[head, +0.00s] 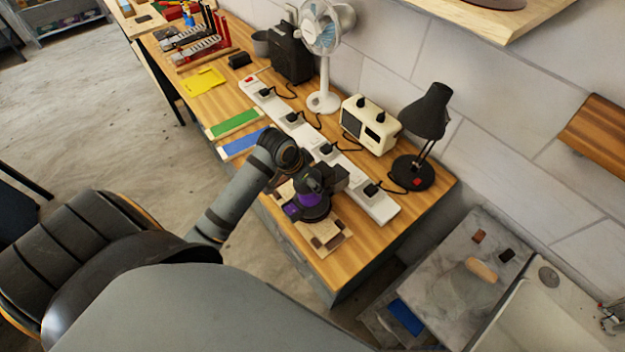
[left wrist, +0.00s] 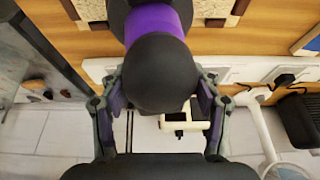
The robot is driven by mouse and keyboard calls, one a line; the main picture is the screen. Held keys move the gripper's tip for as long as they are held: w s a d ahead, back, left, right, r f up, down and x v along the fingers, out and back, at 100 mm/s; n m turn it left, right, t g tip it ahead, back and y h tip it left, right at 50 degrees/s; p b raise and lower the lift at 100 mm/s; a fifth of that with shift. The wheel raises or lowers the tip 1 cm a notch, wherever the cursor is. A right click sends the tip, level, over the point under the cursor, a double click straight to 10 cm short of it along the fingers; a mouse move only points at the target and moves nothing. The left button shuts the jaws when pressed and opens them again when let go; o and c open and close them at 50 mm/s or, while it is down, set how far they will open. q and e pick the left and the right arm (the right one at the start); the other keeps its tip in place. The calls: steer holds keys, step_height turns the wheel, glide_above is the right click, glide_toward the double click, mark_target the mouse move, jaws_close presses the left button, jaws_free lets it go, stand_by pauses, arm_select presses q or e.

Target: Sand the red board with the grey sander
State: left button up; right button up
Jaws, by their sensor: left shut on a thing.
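A black sander with a purple band (head: 309,199) stands on a board near the front right of the bench; no grey sander shows. In the left wrist view the sander's round black top (left wrist: 160,75) sits between my fingers. My left gripper (left wrist: 160,92) is shut on the sander, a finger on each side. The board under it (head: 338,247) is pale wood with dark red-brown patches, partly hidden by the sander and my arm. Whether the sander's pad touches the board is hidden. My right gripper is not in view.
Blue (head: 243,143), green (head: 236,122) and yellow (head: 203,81) pieces lie farther along the bench. A white power strip (head: 352,178) with plugs and cords runs behind the board. A radio (head: 371,124), black lamp (head: 428,115) and white fan (head: 324,95) stand behind it.

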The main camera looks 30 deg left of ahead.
arm_select(q)
steer(key=shift+w+a, duration=0.15)
steer(key=shift+a, duration=1.05)
steer(key=shift+w+a, duration=0.1)
steer(key=shift+a, duration=1.25)
steer(key=shift+w+a+f, duration=0.1)
steer(key=shift+w+a, duration=0.25)
steer(key=shift+a, duration=0.4)
steer(key=shift+w+a+f, duration=0.1)
steer(key=shift+w+a, duration=0.2)
steer(key=shift+a, duration=0.45)
step_height(320, 180, up, 6)
